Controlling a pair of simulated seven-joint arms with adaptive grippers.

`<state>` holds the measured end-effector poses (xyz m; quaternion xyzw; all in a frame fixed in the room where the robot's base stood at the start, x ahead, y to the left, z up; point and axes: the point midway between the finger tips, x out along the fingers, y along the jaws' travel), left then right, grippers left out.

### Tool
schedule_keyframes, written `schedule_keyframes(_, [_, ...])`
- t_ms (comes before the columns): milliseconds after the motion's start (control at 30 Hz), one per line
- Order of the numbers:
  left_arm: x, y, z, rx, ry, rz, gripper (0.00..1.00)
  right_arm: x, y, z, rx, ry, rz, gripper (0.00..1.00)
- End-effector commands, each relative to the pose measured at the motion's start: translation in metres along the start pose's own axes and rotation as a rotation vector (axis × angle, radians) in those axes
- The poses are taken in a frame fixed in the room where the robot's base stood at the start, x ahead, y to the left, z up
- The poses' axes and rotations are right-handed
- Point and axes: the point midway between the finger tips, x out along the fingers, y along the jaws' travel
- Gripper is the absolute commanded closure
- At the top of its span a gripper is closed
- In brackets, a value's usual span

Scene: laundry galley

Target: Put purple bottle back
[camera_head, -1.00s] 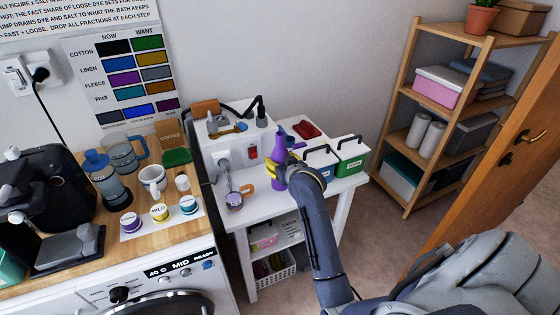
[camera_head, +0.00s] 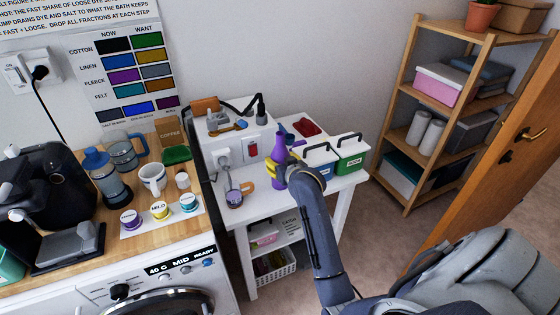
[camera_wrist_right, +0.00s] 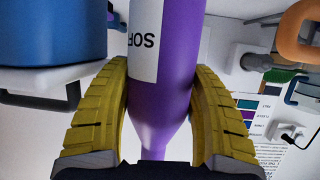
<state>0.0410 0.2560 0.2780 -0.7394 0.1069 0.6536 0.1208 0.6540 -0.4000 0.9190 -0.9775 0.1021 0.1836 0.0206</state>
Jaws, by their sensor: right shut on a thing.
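The purple bottle (camera_head: 279,149) stands upright at the white side table in the head view. In the right wrist view the bottle (camera_wrist_right: 165,95) fills the middle, with a white label reading "SOF". My right gripper (camera_head: 272,169) is shut on it. Its yellow fingers press on both sides of the bottle in the right wrist view (camera_wrist_right: 160,110). Whether the bottle's base touches the table is hidden behind the gripper and arm. My left gripper is not in view.
A blue caddy (camera_head: 318,160) and a green caddy (camera_head: 351,154) stand right of the bottle. A red item (camera_head: 306,127) lies behind. A wooden shelf (camera_head: 398,92) is further right.

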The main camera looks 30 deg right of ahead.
Motion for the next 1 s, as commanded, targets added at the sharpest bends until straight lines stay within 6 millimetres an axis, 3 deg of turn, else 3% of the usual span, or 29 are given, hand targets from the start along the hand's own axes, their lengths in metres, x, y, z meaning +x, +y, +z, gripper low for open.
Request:
schedule_keyframes(267, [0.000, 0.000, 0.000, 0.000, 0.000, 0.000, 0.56, 0.001, 0.000, 0.003, 0.000, 0.004, 0.000, 0.92])
schedule_keyframes(300, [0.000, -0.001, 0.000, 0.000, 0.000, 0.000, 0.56, 0.001, 0.000, 0.003, 0.000, 0.004, 0.000, 0.40])
schedule_keyframes(500, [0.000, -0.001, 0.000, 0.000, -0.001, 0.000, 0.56, 0.001, 0.000, 0.003, 0.000, 0.002, 0.000, 0.17])
schedule_keyframes(833, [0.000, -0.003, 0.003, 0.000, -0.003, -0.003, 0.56, -0.001, 0.000, 0.005, 0.000, -0.001, 0.000, 0.16])
schedule_keyframes(1000, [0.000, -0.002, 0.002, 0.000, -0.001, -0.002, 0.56, -0.019, 0.000, 0.004, 0.000, 0.001, 0.000, 0.16])
